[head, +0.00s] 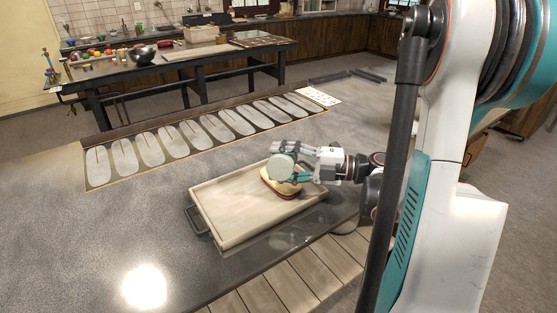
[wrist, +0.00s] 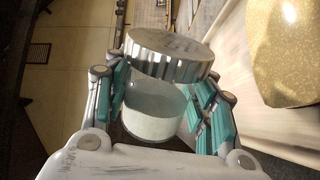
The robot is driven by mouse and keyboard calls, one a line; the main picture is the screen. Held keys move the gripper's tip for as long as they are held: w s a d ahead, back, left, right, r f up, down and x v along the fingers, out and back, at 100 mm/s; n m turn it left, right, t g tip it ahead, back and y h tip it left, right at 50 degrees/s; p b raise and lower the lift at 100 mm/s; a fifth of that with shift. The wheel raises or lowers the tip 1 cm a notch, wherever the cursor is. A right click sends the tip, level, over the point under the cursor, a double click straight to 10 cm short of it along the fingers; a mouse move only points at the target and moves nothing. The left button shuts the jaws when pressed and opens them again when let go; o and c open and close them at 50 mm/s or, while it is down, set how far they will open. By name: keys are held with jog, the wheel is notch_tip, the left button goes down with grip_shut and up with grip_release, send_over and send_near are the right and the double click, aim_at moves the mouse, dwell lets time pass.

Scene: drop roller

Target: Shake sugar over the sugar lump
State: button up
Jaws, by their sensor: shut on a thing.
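My gripper (head: 303,163) is shut on a sugar shaker (head: 281,167). In the wrist view the shaker is a clear glass jar with white sugar in it and a shiny metal lid (wrist: 170,55); the gripper's teal finger pads (wrist: 163,105) are on both sides of it. In the head view a round end of the shaker faces the camera, so it looks tilted well over. Below it on the tray is a rounded yellow lump (head: 283,187) with a dark red lower edge, partly hidden by shaker and fingers. Its speckled yellow top (wrist: 295,50) shows in the wrist view. No falling sugar is visible.
The pale wooden tray (head: 235,218) with a dark handle (head: 196,220) lies on a grey counter (head: 135,225). A long dark board with several pale oval pads (head: 160,147) lies behind it. The counter left of the tray is clear. A cluttered table (head: 165,67) stands farther back.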

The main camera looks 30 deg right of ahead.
jog(key=shift+w, duration=0.15)
jog(key=shift+w+a, duration=0.15)
jog(key=shift+w, duration=1.7)
jog(key=shift+s+b, duration=0.45)
jog(key=shift+s, duration=1.55)
jog(key=shift+r, duration=0.1)
